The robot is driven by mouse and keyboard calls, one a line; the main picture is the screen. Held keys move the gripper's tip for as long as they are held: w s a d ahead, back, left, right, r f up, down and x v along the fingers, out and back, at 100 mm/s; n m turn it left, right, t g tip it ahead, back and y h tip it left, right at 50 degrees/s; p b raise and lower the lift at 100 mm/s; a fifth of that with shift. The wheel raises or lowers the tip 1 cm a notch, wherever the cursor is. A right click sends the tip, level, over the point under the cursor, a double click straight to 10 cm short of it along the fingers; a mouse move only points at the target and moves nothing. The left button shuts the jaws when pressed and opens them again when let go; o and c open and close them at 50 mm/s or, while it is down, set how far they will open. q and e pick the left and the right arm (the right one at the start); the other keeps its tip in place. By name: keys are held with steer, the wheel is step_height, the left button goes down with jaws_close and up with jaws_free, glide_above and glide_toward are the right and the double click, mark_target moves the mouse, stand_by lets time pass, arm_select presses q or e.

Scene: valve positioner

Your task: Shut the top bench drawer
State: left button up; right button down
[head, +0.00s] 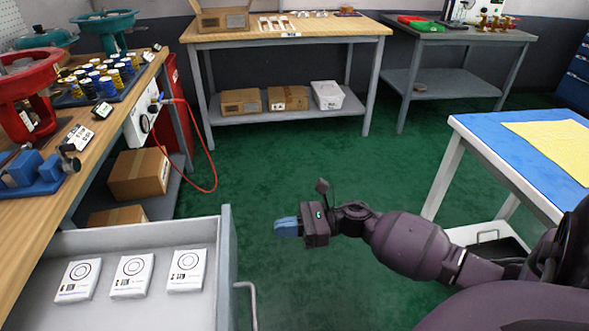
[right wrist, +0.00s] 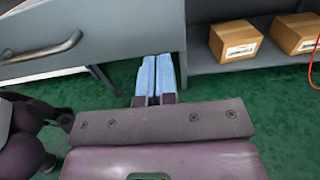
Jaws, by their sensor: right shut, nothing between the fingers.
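The top bench drawer (head: 150,236) is pulled open at the lower left in the head view. Three white boxes (head: 131,275) with black ring prints lie in it. Its grey front panel (head: 227,265) carries a bar handle (head: 250,300) on the outer side. My right gripper (head: 285,227) is shut and empty, to the right of the front panel and apart from it. In the right wrist view, the shut blue fingers (right wrist: 156,70) point forward, and the drawer front (right wrist: 110,20) with its handle (right wrist: 45,48) is at the upper left. My left gripper is not in view.
The wooden bench (head: 110,118) on the left holds valve parts. A red hose (head: 215,165) hangs beside it, and cardboard boxes (head: 138,174) sit on its lower shelf. A blue-topped table (head: 480,130) stands on the right. The green floor between is clear.

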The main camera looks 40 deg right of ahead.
mark_target(76, 248)
steer(key=x, duration=0.7)
steer(key=shift+w+a, duration=0.2)
steer(key=shift+a, duration=0.15)
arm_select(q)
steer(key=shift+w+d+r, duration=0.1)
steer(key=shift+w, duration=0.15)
arm_select(e)
steer(key=shift+w+a, duration=0.25)
steer(key=shift+a, duration=0.15)
steer(key=shift+w+a, duration=0.25)
steer(key=shift+a, duration=0.15)
steer(key=b+x, duration=0.1)
steer(key=x, duration=1.3)
steer(key=shift+f, duration=0.1)
steer(key=b+x, duration=0.3)
steer(key=x, duration=1.8)
steer(key=shift+f+b, duration=0.1)
steer(key=shift+b, duration=0.2)
steer(key=shift+w+a, duration=0.3)
steer(key=shift+w, duration=0.05)
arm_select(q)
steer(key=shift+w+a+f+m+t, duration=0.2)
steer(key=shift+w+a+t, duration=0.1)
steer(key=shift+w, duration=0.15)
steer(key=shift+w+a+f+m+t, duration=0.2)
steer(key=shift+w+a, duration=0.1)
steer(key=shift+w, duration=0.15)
arm_select(e)
steer(key=shift+r, duration=0.35)
